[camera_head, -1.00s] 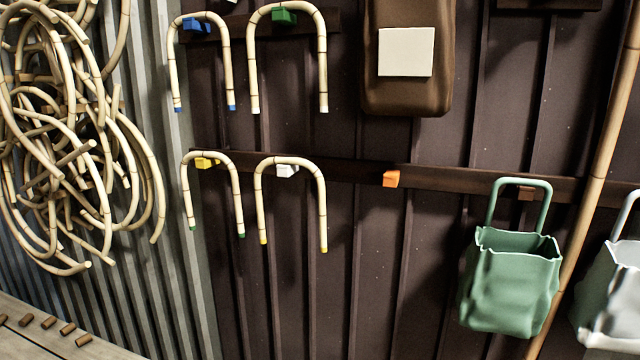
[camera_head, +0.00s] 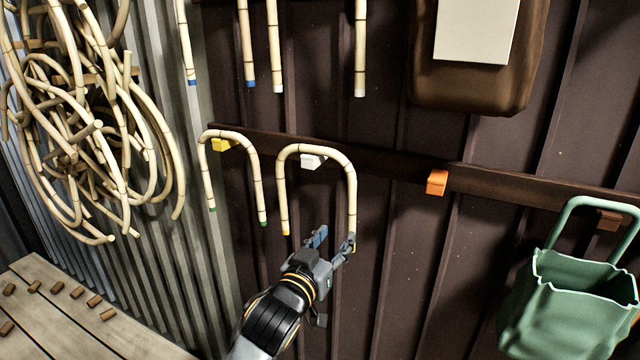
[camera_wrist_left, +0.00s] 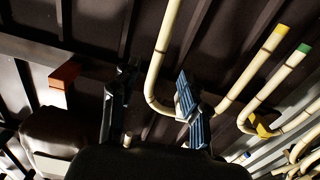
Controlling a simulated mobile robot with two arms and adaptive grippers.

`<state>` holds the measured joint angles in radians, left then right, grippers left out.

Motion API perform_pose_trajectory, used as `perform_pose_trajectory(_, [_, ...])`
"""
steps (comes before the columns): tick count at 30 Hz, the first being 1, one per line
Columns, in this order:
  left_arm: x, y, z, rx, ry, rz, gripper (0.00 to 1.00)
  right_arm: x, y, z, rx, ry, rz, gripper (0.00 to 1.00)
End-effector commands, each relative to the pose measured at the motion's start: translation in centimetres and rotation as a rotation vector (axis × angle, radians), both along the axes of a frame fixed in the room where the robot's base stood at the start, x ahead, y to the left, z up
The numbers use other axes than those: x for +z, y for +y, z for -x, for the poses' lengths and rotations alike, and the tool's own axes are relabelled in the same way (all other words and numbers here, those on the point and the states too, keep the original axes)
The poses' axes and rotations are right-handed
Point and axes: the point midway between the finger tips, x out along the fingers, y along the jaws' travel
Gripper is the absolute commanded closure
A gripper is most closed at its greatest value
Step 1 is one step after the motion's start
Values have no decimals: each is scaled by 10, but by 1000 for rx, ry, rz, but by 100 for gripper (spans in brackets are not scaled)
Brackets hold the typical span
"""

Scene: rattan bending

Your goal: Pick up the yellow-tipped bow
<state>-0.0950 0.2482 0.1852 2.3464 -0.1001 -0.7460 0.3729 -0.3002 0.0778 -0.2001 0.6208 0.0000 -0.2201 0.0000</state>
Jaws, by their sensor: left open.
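The yellow-tipped bow (camera_head: 318,150) is a pale, dark-ringed rattan arch hanging tips down on a white peg (camera_head: 313,162). Its left yellow tip is clear; its right tip is partly covered by my gripper. My left gripper (camera_head: 333,240) is open at the lower end of the bow's right leg, one finger overlapping that leg. In the left wrist view, one leg of the bow (camera_wrist_left: 160,62) shows between the fingers of my gripper (camera_wrist_left: 153,97), and its other leg ends in yellow. I cannot tell whether a finger touches it. My right gripper is not in view.
A green-tipped bow (camera_head: 232,136) hangs just left on a yellow peg (camera_head: 222,145). An empty orange peg (camera_head: 437,182) is to the right on the dark rail (camera_head: 390,167). A green bag (camera_head: 575,310) hangs lower right. A wooden table (camera_head: 70,335) is lower left.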

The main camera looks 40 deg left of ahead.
Motion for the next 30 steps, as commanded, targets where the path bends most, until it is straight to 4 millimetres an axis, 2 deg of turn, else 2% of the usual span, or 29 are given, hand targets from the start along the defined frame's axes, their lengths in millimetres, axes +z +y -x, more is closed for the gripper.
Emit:
perform_pose_trajectory(3, [3,6,-24,0,0,0,55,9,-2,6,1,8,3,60])
perform_pose_trajectory(6, [2,9,-39,0,0,0,55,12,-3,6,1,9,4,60])
perform_pose_trajectory(14, [3,14,-58,0,1,-2,55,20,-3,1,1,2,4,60])
perform_pose_trajectory(21, [3,23,-91,-1,0,-1,55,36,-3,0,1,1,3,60])
perform_pose_trajectory(25, [1,25,-99,-1,1,-1,55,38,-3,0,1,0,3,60])
perform_pose_trajectory(30, [0,25,-100,-2,0,-1,55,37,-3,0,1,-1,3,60])
